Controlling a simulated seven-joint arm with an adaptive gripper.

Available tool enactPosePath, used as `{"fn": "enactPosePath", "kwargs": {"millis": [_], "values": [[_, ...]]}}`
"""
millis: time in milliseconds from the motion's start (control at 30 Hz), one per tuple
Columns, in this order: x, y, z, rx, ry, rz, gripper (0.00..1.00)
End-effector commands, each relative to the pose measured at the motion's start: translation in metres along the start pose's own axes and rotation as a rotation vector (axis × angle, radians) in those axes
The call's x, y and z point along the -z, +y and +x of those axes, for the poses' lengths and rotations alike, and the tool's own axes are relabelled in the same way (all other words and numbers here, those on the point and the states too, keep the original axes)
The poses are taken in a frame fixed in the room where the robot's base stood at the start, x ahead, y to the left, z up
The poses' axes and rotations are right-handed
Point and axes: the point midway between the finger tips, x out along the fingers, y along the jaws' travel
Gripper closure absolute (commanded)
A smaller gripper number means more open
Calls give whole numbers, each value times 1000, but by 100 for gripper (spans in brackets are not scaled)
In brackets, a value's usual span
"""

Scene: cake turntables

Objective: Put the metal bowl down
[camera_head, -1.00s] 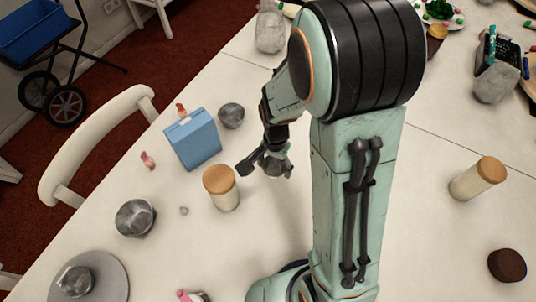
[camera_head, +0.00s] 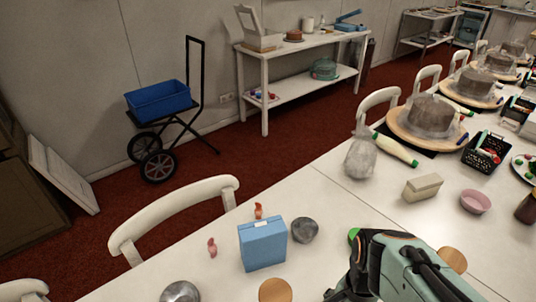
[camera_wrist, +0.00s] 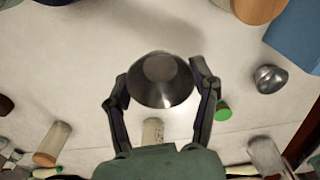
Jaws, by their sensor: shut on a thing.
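My gripper (camera_wrist: 161,86) shows in the wrist view, with one dark finger on each side of a shiny metal bowl (camera_wrist: 160,68). It is shut on the bowl. The white table (camera_wrist: 88,62) lies behind the bowl, with a soft shadow above it in the picture. I cannot tell the exact gap between bowl and table. In the head view my arm fills the bottom right, and the held bowl is not visible there.
A wooden-lidded jar (camera_head: 275,291) stands in front of the blue box, and another wooden lid (camera_head: 453,259) shows beside my arm. A bagged object (camera_head: 360,158) and a cream block (camera_head: 422,187) are farther back. Bare table lies between.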

Motion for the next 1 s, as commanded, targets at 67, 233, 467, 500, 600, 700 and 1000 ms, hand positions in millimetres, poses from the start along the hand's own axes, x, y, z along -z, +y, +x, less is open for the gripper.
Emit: {"fn": "enactPosePath", "kwargs": {"millis": [67, 233, 467, 500, 600, 700, 1000], "values": [[-6, -14, 1, -6, -1, -74, 76], [-24, -47, 0, -11, 6, -249, 76], [-89, -112, -1, -15, 15, -636, 76], [-109, -123, -2, -14, 17, -723, 76], [-165, -146, -1, -11, 16, -953, 76], [-219, -156, 0, -6, 12, -1148, 76], [-311, -148, 1, 3, -2, -1456, 76]]}}
